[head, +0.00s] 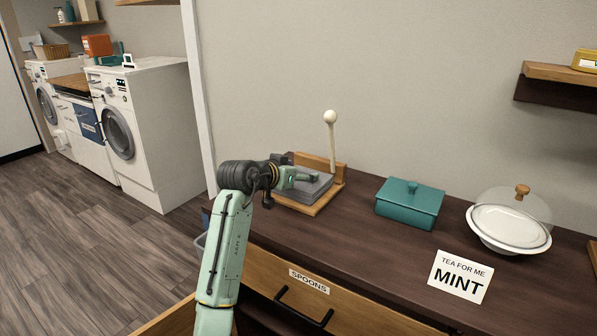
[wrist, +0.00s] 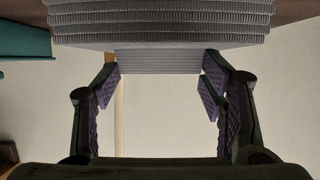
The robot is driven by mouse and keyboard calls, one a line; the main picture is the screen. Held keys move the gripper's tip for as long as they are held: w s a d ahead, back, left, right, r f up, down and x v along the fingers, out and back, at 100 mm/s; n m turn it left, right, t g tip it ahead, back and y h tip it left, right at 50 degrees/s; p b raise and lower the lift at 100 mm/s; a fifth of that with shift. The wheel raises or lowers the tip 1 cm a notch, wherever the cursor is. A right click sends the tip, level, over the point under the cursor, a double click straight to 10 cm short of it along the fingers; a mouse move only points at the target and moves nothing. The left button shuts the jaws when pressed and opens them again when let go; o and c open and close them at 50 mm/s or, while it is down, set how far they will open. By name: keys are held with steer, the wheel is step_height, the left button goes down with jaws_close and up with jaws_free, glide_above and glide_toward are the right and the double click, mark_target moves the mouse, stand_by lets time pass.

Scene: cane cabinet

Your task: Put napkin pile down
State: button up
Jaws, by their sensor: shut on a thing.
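The grey napkin pile (head: 308,190) sits on or just above the base of a wooden holder (head: 328,204) on the dark cabinet top; I cannot tell if it touches. The holder has a raised back board and a pale rod with a ball top (head: 331,125). My gripper (head: 297,177) reaches the pile from the left. In the wrist view the ridged grey pile (wrist: 160,22) fills the top, and a narrower grey part of it lies between the two fingers of my gripper (wrist: 160,85). The gripper is shut on it. The pile's underside is hidden in the head view.
A teal lidded box (head: 409,207) stands right of the holder. Further right are a white dish under a clear dome (head: 508,226) and a MINT card (head: 459,277). A drawer labelled SPOONS (head: 310,283) is below the front edge. Some cabinet top is bare between holder and box.

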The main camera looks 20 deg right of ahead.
steer(key=shift+f, duration=0.1)
steer(key=o, duration=1.2)
steer(key=shift+a, duration=0.1)
steer(key=b+v, duration=0.2)
steer(key=v, duration=1)
steer(key=shift+b, duration=0.3)
steer(key=shift+r, duration=0.25)
